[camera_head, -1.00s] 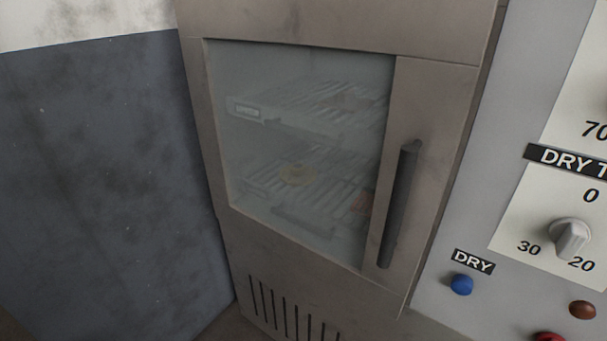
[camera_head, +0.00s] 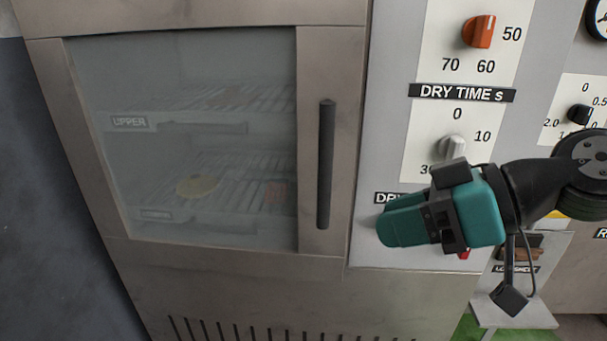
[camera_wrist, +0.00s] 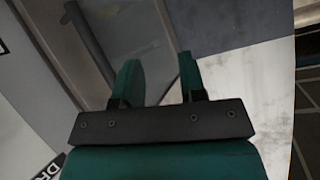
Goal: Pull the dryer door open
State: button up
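The dryer door (camera_head: 312,60) is shut, with a metal frame around a hazy window. Its dark vertical handle (camera_head: 325,165) is on the right side of the frame. My teal gripper (camera_head: 385,225) is to the right of the handle, in front of the control panel, pointing left and apart from the handle. In the wrist view, the two fingers of my gripper (camera_wrist: 158,75) are spread with nothing between them. The handle (camera_wrist: 84,35) shows there at the upper left, beyond the left finger.
Through the window (camera_head: 190,70) I see upper and lower racks with a yellowish round item on the lower one. The control panel (camera_head: 385,60) with orange knob (camera_head: 479,32) and grey knob (camera_head: 452,147) is on the right. A dark wall (camera_head: 35,200) stands on the left.

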aim_at(332, 149)
jog(key=w+d+m+t+y+b, duration=0.1)
jog(key=w+d+t+y+b, duration=0.25)
jog(key=w+t, duration=0.45)
jog(key=shift+g+h, duration=0.4)
jog(key=shift+h, duration=0.05)
jog(key=p+x, duration=0.2)
jog(key=x, duration=0.3)
jog(key=p+x, duration=0.3)
jog(key=x, duration=0.3)
jog(key=r+p+x, duration=0.1)
jog(key=p+x, duration=0.2)
jog(key=x, duration=0.3)
jog(key=shift+w+d, duration=0.3)
jog(key=shift+w, duration=0.1)
jog(key=shift+c, duration=0.3)
grip_shut()
